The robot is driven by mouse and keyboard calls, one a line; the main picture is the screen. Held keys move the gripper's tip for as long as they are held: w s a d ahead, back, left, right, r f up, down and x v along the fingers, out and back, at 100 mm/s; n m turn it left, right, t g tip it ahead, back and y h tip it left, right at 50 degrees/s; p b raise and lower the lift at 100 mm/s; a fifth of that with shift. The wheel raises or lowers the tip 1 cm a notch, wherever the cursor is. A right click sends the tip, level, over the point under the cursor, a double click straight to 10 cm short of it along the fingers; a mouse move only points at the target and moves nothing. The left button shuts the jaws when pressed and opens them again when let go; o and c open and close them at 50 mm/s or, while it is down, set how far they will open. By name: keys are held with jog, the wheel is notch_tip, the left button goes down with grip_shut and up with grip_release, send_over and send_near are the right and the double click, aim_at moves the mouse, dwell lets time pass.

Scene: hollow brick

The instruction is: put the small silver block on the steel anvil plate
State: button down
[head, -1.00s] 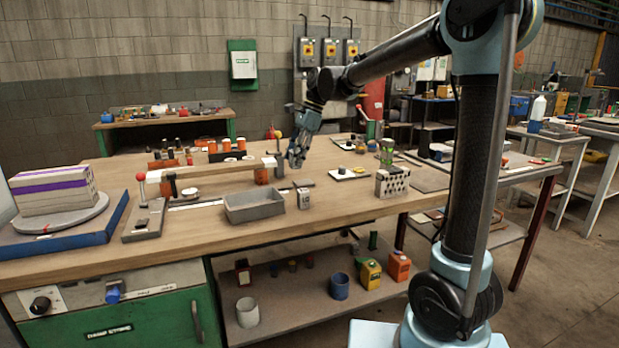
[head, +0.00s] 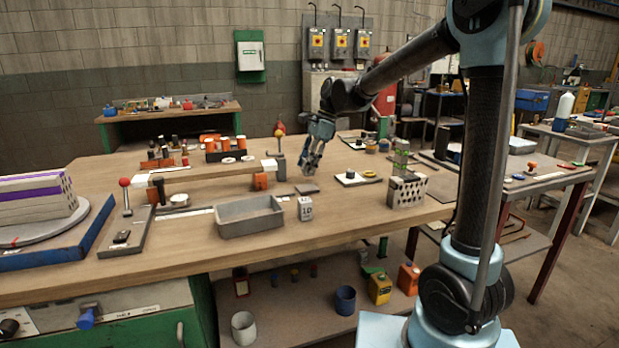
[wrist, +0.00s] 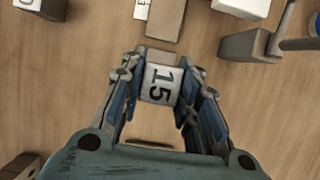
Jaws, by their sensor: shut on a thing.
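The small silver block (wrist: 160,83), marked 15, is clasped between the two fingers of my gripper (wrist: 160,88) in the wrist view. In the head view my gripper (head: 310,172) hangs above the workbench, and the block is too small to make out there. A flat grey plate (head: 307,189), which looks like the steel anvil plate, lies on the bench just below and in front of the fingertips. In the wrist view grey-brown flat pieces (wrist: 165,18) show beyond the block, partly hidden by it; I cannot tell which is the plate.
A pale block (head: 305,208) marked 10 stands in front of the plate. A grey tray (head: 250,217) is to its left. A perforated block (head: 408,190) is to the right. Bare wood lies between.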

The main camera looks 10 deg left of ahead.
aim_at(308, 174)
jog(key=shift+s+a+f, duration=0.1)
jog(key=shift+f, duration=2.1)
jog(key=c, duration=1.2)
grip_release()
jog(key=shift+f, duration=0.1)
jog(key=v, duration=1.2)
